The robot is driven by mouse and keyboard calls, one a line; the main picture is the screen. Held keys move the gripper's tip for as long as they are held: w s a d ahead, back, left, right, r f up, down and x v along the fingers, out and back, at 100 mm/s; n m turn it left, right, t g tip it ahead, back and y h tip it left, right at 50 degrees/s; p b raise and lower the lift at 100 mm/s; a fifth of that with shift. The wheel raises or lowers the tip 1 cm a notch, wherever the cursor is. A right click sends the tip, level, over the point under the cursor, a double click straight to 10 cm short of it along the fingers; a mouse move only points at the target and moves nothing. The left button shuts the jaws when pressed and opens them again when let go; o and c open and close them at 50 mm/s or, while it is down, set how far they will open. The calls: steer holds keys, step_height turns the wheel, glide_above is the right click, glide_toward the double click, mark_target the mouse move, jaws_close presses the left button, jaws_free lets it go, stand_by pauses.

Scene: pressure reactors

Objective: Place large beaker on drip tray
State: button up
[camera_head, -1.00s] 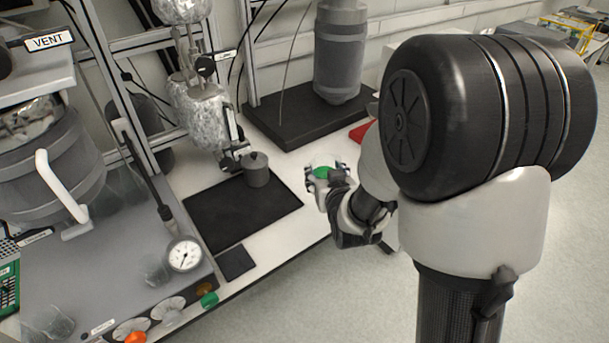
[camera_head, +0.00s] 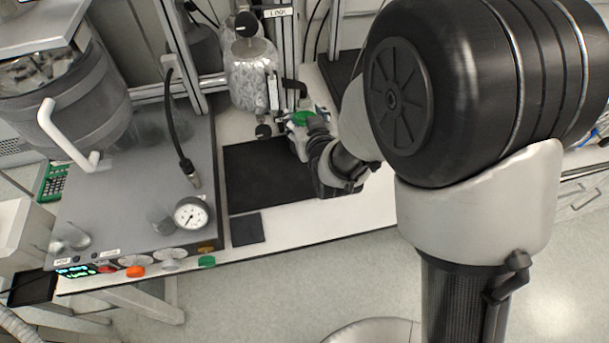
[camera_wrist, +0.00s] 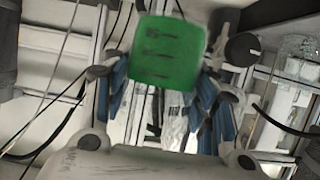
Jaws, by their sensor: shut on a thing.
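The large beaker appears to be the green-filled vessel with dark marks (camera_wrist: 167,50) in my gripper; it also shows as a green patch in the head view (camera_head: 302,118). My gripper (camera_head: 298,125) is shut on it, with blue-lined fingers on both sides in the wrist view (camera_wrist: 165,88). A flat black rectangle (camera_head: 262,178), apparently the drip tray, lies on the white bench below the foil-wrapped reactor. My gripper is over or near its right back corner; the height above it is unclear. The beaker's lower part is hidden in the head view.
The foil-wrapped reactor (camera_head: 250,78) and its valves stand close behind my gripper. A grey console with a pressure gauge (camera_head: 191,214) is to the left. A small black square (camera_head: 247,229) lies in front of the tray. The tray's left part is clear.

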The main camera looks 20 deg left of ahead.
step_height(320, 180, down, 20)
steer(key=b, duration=0.5)
steer(key=shift+r, duration=0.15)
steer(key=shift+f+b, duration=0.25)
steer(key=shift+b, duration=0.05)
steer(key=o, duration=1.3)
steer(key=shift+c, duration=0.2)
steer(key=shift+r, duration=0.1)
steer(key=shift+r+p, duration=0.2)
steer(key=shift+p, duration=0.15)
steer(key=p+v, duration=0.1)
steer(key=v, duration=1.1)
steer(key=shift+p, duration=0.4)
steer(key=shift+w+d, duration=0.1)
